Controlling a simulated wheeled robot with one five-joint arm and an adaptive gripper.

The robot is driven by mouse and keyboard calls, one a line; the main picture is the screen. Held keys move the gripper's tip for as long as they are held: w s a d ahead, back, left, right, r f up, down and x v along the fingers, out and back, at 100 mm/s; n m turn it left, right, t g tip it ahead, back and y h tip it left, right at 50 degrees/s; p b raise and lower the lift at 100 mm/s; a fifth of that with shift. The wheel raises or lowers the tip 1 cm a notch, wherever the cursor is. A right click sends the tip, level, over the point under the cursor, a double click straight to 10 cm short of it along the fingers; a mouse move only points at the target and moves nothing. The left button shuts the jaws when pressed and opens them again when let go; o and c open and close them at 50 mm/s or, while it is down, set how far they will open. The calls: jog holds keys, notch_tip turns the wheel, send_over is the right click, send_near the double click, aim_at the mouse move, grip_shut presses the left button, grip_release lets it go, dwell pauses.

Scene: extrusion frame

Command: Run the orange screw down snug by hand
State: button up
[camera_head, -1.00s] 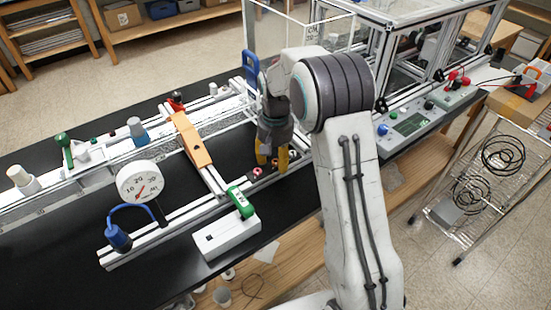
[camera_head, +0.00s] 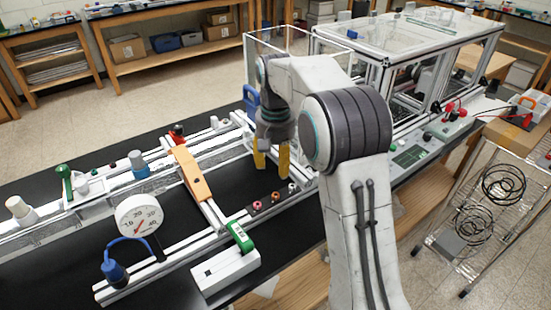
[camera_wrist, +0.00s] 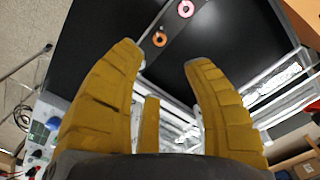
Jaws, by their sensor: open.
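The orange screw (camera_head: 275,197) is the middle of a short row of small screw heads on the aluminium rail. In the wrist view it is a small orange ring (camera_wrist: 159,39) with a dark centre, beyond my fingertips. A pink-red ringed head (camera_head: 257,206) sits beside it, and also shows in the wrist view (camera_wrist: 185,8). A pale head (camera_head: 292,187) is on its other side. My gripper (camera_head: 271,174), with yellow fingers, is open and empty, apart from the screw and above the rail. I cannot tell how deep the screw sits.
An orange-tan bar (camera_head: 192,174) crosses the rails to the left. A dial gauge (camera_head: 138,215), a blue-handled tool (camera_head: 115,273) and a green-topped white block (camera_head: 226,272) stand in front. A clear-walled enclosure (camera_head: 405,50) is behind right. The black tabletop between the rails is clear.

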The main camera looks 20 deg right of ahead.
jog(key=shift+r, duration=0.6)
